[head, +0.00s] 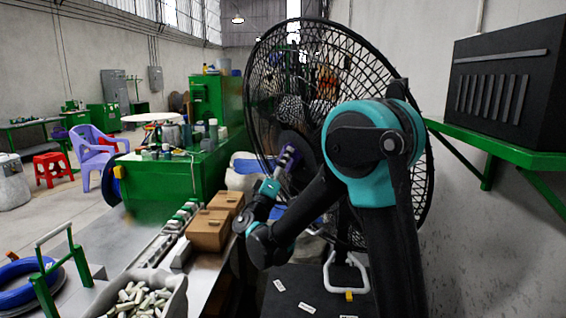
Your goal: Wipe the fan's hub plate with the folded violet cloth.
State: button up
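The big black fan (388,75) with a wire cage stands in the middle of the view. Its dark round hub plate (303,150) shows left of my arm, partly hidden by the arm and gripper. My gripper (284,165) is at the hub plate, pointing up at it. A small violet piece, which looks like the folded violet cloth (289,156), is at its fingertips, in front of the hub plate. The gripper looks shut on it. I cannot tell whether the cloth touches the plate.
A bench at lower left holds brown boxes (208,230) and a grey bin (151,288) of pale pieces. A green cabinet (165,190) stands behind it. A green wall shelf (500,150) with a black louvred box (505,85) is at right. A blue cable coil (22,283) lies at far left.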

jog(key=s+d, duration=0.4)
jog(key=s, duration=0.1)
jog(key=shift+d, duration=0.15)
dwell(0.5)
jog(key=shift+w+a+r, duration=0.1)
jog(key=shift+w+a, duration=1.05)
jog(key=shift+w, duration=0.3)
jog(key=shift+w+a, duration=1.1)
jog(key=shift+w, duration=0.3)
jog(key=s+a+f, duration=0.1)
jog(key=s+a, duration=0.2)
jog(key=a, duration=0.1)
jog(key=shift+s+a+f, duration=0.2)
jog(key=shift+s+f, duration=0.1)
jog(key=shift+s, duration=0.1)
jog(key=shift+s+a+f, duration=0.2)
jog(key=shift+s+a, duration=0.3)
jog(key=shift+a, duration=0.05)
jog(key=shift+s+a+f, duration=0.2)
jog(key=shift+s+a, duration=0.25)
jog(key=shift+a, duration=0.1)
